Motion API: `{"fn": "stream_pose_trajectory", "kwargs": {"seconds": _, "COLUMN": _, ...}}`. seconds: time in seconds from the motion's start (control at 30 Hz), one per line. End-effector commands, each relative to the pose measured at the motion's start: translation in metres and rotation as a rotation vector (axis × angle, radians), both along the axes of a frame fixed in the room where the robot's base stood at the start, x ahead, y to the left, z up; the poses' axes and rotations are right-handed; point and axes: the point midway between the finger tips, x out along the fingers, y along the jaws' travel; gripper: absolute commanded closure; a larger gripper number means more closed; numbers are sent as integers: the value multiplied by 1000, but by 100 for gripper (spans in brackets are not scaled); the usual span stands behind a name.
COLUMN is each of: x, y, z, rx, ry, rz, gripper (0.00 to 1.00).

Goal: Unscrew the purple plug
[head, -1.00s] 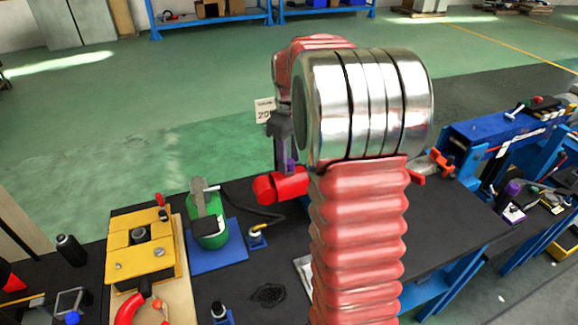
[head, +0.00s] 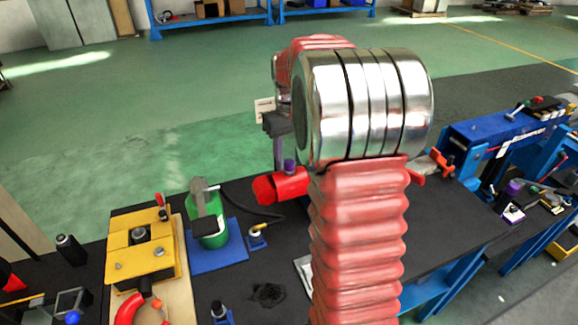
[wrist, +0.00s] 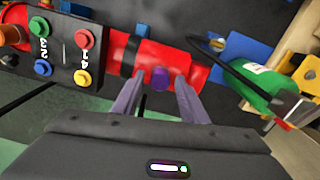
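The purple plug (head: 290,166) sticks up from the side of a red cylinder (head: 268,188) lying on the dark bench. In the wrist view the plug (wrist: 160,78) is seated on the red cylinder (wrist: 182,55), with a black band to its left. My gripper (wrist: 158,88) is open, one finger on each side of the plug, with gaps visible and nothing held. In the head view the dark gripper body (head: 277,128) is above and slightly left of the plug, partly hidden behind my arm. Whether the plug's thread is engaged cannot be seen.
A green container (head: 208,228) with a black hose stands on a blue plate left of the cylinder, beside a yellow block (head: 140,250). In the wrist view a dark panel (wrist: 62,48) with coloured knobs lies left of the plug. A blue machine (head: 510,135) stands at the right.

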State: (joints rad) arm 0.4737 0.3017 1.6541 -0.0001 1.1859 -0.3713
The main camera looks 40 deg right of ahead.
Motion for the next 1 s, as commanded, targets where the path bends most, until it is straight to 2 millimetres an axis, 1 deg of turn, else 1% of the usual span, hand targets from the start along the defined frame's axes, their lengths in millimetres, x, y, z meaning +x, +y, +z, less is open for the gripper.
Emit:
{"fn": "stream_pose_trajectory", "kwargs": {"seconds": 0.2, "x": 0, "y": 0, "z": 0, "rx": 0, "ry": 0, "rz": -139, "gripper": 60}}
{"fn": "stream_pose_trajectory", "kwargs": {"seconds": 0.63, "x": 0, "y": 0, "z": 0, "rx": 0, "ry": 0, "rz": -153, "gripper": 60}}
{"fn": "stream_pose_trajectory", "kwargs": {"seconds": 1.0, "x": 0, "y": 0, "z": 0, "rx": 0, "ry": 0, "rz": -152, "gripper": 86}}
